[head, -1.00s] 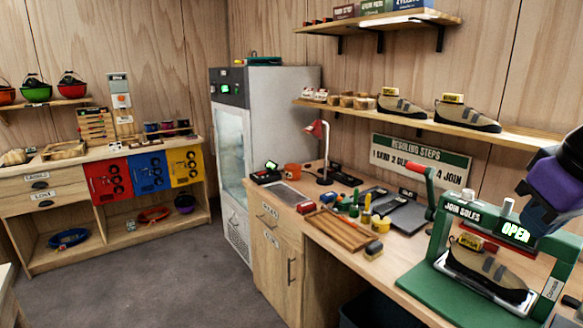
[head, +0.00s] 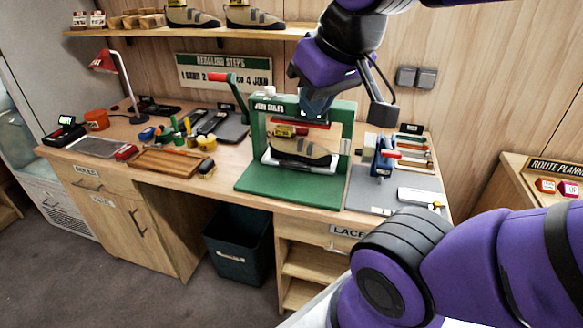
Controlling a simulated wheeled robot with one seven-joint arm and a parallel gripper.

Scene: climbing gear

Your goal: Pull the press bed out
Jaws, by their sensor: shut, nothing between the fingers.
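The green press (head: 349,128) stands on the workbench, with a wide green base (head: 275,187) and a red-tipped lever (head: 222,77) raised at its left. Its pale bed (head: 332,161) lies inside the frame, and a tan and black climbing shoe (head: 302,147) with a yellow tag rests on it. A red bar shows above the shoe. My gripper (head: 315,108) hangs from above in front of the press's top beam and hides part of it, including the display. Its fingers are shut and empty. I cannot tell whether it touches the press.
A blue clamp-like tool (head: 382,158) and a grey mat (head: 365,192) lie right of the press. A wooden tray (head: 172,162) and a lamp (head: 125,82) stand to the left. A dark bin (head: 238,245) sits below. My arm covers the lower right.

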